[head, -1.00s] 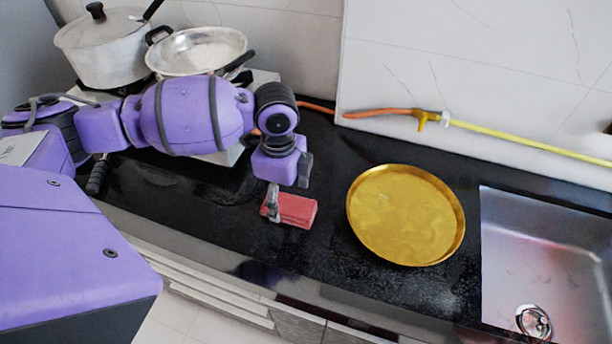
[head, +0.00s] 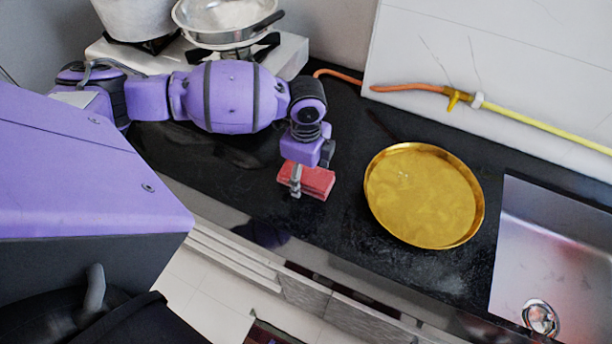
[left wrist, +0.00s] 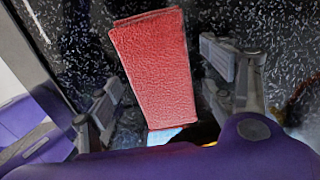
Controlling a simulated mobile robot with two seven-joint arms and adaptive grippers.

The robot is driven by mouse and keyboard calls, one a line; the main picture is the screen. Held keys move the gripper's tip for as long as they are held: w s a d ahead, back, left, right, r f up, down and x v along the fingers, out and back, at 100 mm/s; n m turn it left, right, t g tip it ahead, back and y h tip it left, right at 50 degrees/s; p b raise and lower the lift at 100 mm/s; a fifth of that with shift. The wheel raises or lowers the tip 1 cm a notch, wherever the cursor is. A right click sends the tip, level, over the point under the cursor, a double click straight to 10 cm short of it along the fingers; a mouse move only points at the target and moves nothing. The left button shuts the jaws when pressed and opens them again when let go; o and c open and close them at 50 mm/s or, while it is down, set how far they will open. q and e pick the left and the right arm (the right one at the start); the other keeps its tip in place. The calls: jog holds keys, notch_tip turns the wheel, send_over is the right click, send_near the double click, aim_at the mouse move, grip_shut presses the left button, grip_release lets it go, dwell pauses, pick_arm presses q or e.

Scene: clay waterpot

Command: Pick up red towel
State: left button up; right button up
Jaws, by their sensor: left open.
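The red towel (head: 316,181) is a folded block lying on the black counter, left of the golden plate. My left gripper (head: 312,168) is over it from above, with one finger on the near side and the other on the far right side. In the left wrist view, the towel (left wrist: 158,75) lies between the open fingers of the left gripper (left wrist: 163,72), with dark gaps on both sides. The fingers are not closed on it. My right gripper does not show.
The golden plate (head: 424,195) lies right of the towel, and a metal sink (head: 560,250) is further right. A stove with a metal pan (head: 225,15) stands behind my arm. An orange and yellow hose (head: 540,125) runs along the wall. The counter's front edge is close to the towel.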

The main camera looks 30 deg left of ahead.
pick_arm(q)
jog(key=c, duration=1.4)
jog(key=shift+o, duration=0.2)
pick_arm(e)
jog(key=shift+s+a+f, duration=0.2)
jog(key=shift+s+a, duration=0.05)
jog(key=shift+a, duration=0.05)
pick_arm(q)
jog(key=shift+r, duration=0.1)
jog(key=shift+w+r, duration=0.1)
jog(key=shift+r, duration=0.45)
jog(key=s+d+r+p, duration=0.1)
jog(key=s+d+r, duration=0.3)
jog(key=s+r, duration=0.7)
jog(key=shift+s+r, duration=0.35)
jog(key=shift+s, duration=0.9)
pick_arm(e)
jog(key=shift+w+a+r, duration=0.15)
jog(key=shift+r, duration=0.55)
pick_arm(q)
jog(key=shift+d, duration=0.1)
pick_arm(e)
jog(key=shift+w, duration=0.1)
